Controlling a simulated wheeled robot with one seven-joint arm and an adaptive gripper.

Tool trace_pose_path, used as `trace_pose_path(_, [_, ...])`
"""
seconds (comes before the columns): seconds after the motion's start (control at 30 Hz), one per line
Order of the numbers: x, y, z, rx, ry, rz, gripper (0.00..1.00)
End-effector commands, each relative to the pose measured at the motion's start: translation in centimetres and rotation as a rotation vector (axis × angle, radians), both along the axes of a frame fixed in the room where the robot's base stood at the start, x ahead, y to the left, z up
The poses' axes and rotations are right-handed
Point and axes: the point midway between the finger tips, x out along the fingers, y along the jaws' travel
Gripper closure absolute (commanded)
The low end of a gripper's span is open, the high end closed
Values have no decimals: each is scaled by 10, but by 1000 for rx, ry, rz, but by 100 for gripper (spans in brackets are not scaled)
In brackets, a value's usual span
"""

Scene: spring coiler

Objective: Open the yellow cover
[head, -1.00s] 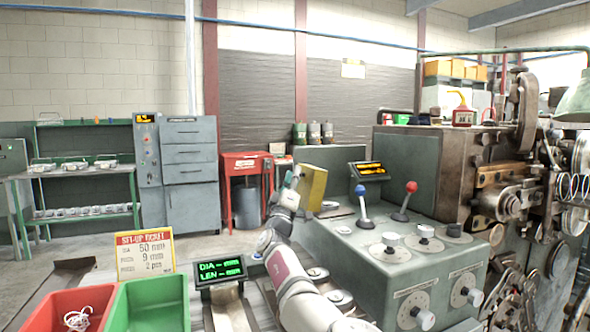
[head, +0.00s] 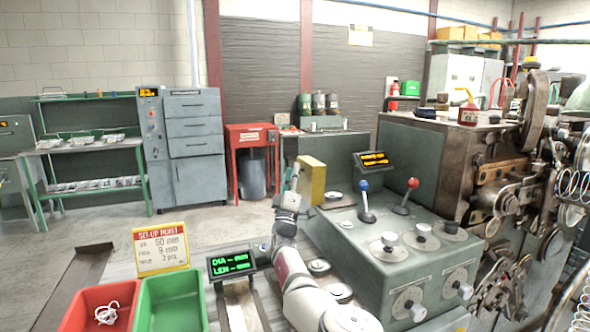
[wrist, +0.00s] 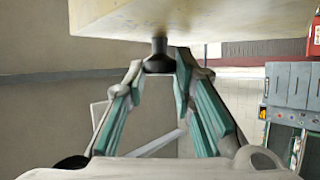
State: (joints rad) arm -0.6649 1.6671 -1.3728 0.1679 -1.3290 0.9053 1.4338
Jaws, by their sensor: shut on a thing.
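The yellow cover (head: 312,181) stands up at the far left end of the grey-green control console in the head view. It also fills the top of the wrist view (wrist: 200,18), its pale yellow face close above the fingers. A short dark knob (wrist: 158,62) hangs from that face. My gripper (wrist: 160,68) has its fingertips closed in on the knob, one finger on each side. In the head view my gripper (head: 291,190) is at the cover's left side, small and partly blurred into it. What lies behind the cover is hidden.
On the console are a blue-knobbed lever (head: 362,188), a red-knobbed lever (head: 412,184) and several dials. An amber display (head: 374,160) stands behind them. A green readout (head: 231,264), a ticket sign (head: 160,248), red (head: 84,322) and green (head: 172,303) bins are in front.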

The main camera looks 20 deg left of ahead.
Motion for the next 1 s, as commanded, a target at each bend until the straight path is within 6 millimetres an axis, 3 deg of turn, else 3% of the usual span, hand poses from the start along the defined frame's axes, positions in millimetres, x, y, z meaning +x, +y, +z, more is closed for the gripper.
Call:
trace_pose_path(0.4, [2, -4, -6, 3, 7, -6, 100])
trace_pose_path(0.43, [2, -5, -6, 3, 7, -6, 72])
trace_pose_path(0.5, [2, -5, -5, 4, 6, -6, 58])
trace_pose_path(1.0, [5, -3, -2, 8, 3, -6, 58])
